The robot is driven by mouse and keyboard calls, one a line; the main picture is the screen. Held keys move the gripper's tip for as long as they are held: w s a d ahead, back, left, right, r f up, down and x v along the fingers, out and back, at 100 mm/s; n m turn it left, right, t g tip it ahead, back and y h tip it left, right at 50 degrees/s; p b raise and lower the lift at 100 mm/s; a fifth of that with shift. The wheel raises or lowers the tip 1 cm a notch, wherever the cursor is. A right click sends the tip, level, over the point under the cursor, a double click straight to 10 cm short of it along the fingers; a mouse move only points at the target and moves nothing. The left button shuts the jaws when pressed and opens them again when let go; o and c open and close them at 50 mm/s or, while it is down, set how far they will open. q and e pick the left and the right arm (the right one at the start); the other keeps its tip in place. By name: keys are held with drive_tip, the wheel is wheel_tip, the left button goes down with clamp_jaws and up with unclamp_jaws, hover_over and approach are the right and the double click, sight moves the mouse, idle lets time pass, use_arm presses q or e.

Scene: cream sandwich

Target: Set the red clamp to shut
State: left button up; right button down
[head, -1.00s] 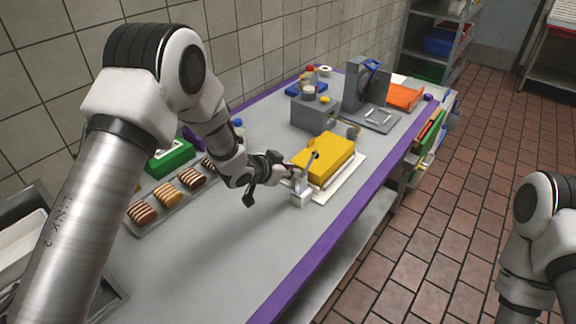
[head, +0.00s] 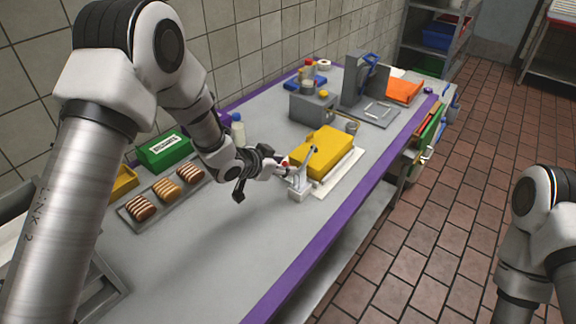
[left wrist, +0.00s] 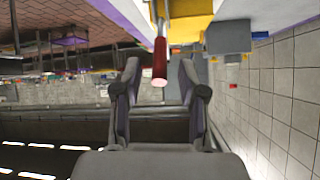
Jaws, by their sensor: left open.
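The clamp (head: 299,187) stands at the near left corner of the white board, in front of the yellow block (head: 328,147). It has a pale grey base and a grey arm slanting up. Its red handle (left wrist: 160,62) lies between the open fingers of my left gripper (left wrist: 160,72) in the left wrist view, with a gap on both sides. In the head view my left gripper (head: 281,169) is just left of the clamp and partly hides the handle. My right arm shows at the right edge, but its gripper is out of view.
A tray of striped cookies (head: 157,212) and a green box (head: 163,151) lie to the left. A white bottle (head: 238,131) stands behind my left arm. A grey box (head: 312,106) is behind the yellow block. The counter front left of the clamp is clear.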

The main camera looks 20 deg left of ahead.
use_arm(q)
drive_tip(key=v, duration=0.8)
drive_tip(key=shift+s+a+r, duration=0.15)
drive_tip(key=shift+s, duration=0.2)
drive_tip(key=shift+c, duration=0.3)
